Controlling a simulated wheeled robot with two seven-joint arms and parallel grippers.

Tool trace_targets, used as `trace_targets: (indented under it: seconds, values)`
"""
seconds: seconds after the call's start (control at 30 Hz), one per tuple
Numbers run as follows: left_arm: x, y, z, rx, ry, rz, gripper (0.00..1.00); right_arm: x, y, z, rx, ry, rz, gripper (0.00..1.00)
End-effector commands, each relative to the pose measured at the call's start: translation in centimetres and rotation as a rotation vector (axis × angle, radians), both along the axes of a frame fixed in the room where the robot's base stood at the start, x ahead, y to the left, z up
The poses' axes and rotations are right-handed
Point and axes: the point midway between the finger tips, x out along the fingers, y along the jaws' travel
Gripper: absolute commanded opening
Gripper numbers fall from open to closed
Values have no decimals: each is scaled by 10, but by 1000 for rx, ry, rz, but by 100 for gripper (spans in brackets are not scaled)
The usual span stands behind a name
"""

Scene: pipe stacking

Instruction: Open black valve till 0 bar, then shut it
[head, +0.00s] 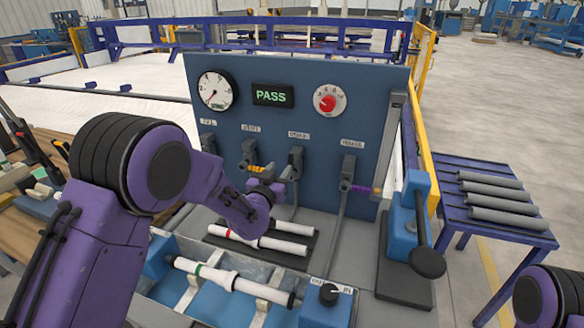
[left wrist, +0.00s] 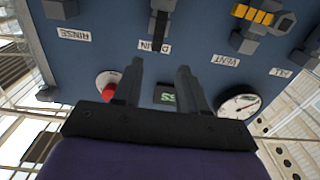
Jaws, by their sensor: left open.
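The black valve (head: 295,162), over the DRAIN label in the upside-down wrist view, is on the blue panel (head: 270,130). Its black handle (left wrist: 160,28) points toward my fingers in that view. My left gripper (left wrist: 160,66) is open and empty, its two fingers pointing at the panel below the handle, apart from it. In the head view the left gripper (head: 265,188) is partly hidden by my wrist, just left of the black valve. A round pressure gauge (head: 215,90) is at the panel's upper left; its reading is too small to tell. My right gripper is out of view.
A yellow-handled valve (head: 252,158) and a purple-handled valve (head: 348,178) flank the black one. A green PASS display (head: 272,95) and a red knob (head: 328,100) sit above. White pipes (head: 260,243) lie below. A blue lever press (head: 408,225) stands right.

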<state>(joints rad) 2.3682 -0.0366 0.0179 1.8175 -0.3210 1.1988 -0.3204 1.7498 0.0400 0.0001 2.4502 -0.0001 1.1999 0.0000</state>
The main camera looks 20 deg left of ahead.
Motion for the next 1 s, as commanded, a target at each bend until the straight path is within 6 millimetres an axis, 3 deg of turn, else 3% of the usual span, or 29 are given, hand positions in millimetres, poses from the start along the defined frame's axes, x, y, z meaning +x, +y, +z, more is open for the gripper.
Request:
trace_targets:
  seconds: [0.07,0.13,0.27,0.5,0.7,1.0]
  values:
    - [1,-3,-17,0,0,-5,42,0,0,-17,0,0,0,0]
    - [2,-4,-20,0,0,-7,42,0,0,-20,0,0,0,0]
    - [13,-6,-16,-1,-1,-8,42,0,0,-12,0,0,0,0]
    - [63,-6,-15,-2,0,-5,42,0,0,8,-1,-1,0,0]
    - [95,-6,-16,-2,0,-4,42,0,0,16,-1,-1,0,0]
    - [106,-6,-17,-1,0,-3,42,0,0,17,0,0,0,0]
